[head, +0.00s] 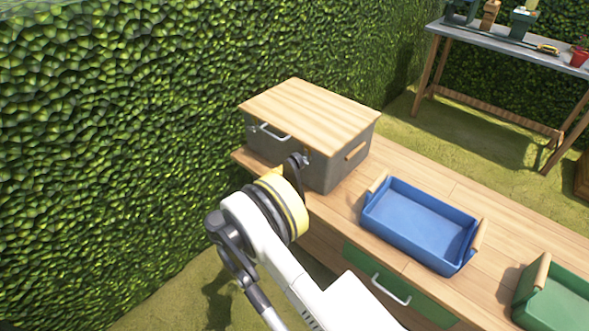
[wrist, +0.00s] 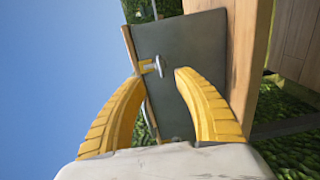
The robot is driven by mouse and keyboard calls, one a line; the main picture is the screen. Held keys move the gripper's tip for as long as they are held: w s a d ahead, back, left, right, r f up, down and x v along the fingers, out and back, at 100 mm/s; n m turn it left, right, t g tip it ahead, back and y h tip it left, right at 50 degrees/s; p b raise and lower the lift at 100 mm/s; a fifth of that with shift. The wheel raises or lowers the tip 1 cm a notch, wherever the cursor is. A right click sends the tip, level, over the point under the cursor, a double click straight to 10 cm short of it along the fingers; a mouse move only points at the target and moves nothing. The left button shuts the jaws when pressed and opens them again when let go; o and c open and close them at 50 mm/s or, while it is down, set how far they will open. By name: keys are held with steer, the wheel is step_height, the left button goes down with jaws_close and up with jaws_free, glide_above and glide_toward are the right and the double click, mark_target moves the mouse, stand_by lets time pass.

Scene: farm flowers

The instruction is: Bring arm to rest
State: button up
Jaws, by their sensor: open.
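My gripper (wrist: 160,78) shows in the wrist view with its two yellow fingers spread apart and nothing held between them. In the head view my arm reaches up from the bottom, and its wrist hides most of the gripper. The gripper is in front of a grey box (head: 325,172) with a wooden lid (head: 310,110). The box also shows turned sideways in the wrist view (wrist: 195,70). A small metal handle on it appears between and beyond the fingertips. I cannot tell whether a finger touches the handle or box.
The box stands on a wooden workbench (head: 440,180), beside a blue tray (head: 415,225) and a green tray (head: 560,305). A green drawer (head: 365,262) is in the bench front. A hedge (head: 120,120) rises at left. A grey table (head: 500,45) stands at the back right.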

steer(key=shift+v, duration=0.9)
steer(key=w+d+r+m+g+y, duration=0.25)
steer(key=d+r+g, duration=0.25)
steer(key=d+r, duration=0.9)
steer(key=s+d+r+m+g+y, duration=0.2)
steer(key=s+d+r+y, duration=0.1)
steer(key=s+d+r, duration=0.55)
steer(key=s+d+m+y, duration=0.2)
steer(key=s+d, duration=0.1)
steer(key=s, duration=0.8)
steer(key=s+d+m+y, duration=0.3)
steer(key=s, duration=0.9)
steer(key=shift+f+m, duration=0.35)
steer(key=shift+f, duration=0.1)
